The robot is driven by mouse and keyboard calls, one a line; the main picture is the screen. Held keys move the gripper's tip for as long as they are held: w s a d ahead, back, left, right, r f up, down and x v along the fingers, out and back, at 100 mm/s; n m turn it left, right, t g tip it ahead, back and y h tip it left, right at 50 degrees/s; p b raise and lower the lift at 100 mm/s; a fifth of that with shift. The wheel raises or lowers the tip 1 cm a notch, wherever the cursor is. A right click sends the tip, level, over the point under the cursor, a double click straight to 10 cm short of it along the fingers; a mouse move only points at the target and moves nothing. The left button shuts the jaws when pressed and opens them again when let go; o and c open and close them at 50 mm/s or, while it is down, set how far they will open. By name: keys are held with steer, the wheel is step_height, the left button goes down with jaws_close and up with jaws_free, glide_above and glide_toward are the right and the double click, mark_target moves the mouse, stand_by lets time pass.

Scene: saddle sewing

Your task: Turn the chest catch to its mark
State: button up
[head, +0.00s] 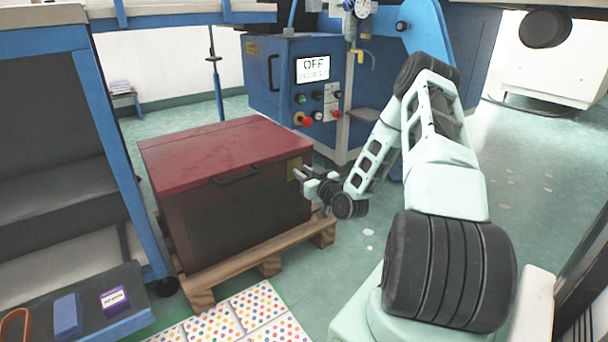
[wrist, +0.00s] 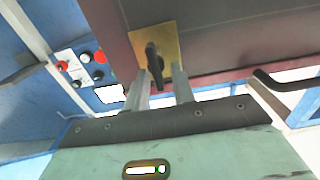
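The chest (head: 235,185) is dark red with a redder lid and stands on a wooden pallet. Its catch is a dark lever (wrist: 153,60) on a brass plate (wrist: 172,42) in the wrist view; the plate also shows at the chest's right front edge in the head view (head: 293,163). My gripper (head: 303,174) reaches the plate from the right. In the wrist view its two fingers (wrist: 162,74) are apart, with the lever's end between them, closer to the left finger. Whether they touch it I cannot tell. I cannot make out a mark on the plate.
A dark handle (head: 235,176) sticks out of the chest front near the catch. The pallet (head: 270,262) juts out below. A blue machine (head: 290,90) with an OFF screen stands behind. A dark shelf (head: 75,310) with small boxes is at lower left.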

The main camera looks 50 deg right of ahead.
jaws_close()
steer(key=shift+p, duration=0.35)
steer(key=m+p, duration=0.2)
steer(key=m, duration=0.1)
steer(key=shift+s+d+r+p, duration=0.1)
steer(key=shift+d+p, duration=0.1)
steer(key=shift+p, duration=0.1)
steer(key=m+p, duration=0.2)
steer(key=m, duration=0.1)
steer(key=m+p, duration=0.2)
steer(key=shift+s+d+f, duration=0.15)
steer(key=shift+d+f, duration=0.15)
steer(key=shift+d, duration=0.1)
steer(key=m+p, duration=0.1)
steer(key=m, duration=0.1)
steer(key=m+p, duration=0.1)
steer(key=m, duration=0.2)
steer(key=shift+d+f, duration=0.15)
steer(key=shift+f, duration=0.25)
steer(key=m, duration=0.2)
steer(key=f+m+p, duration=0.1)
steer(key=m, duration=0.1)
steer(key=shift+m, duration=0.6)
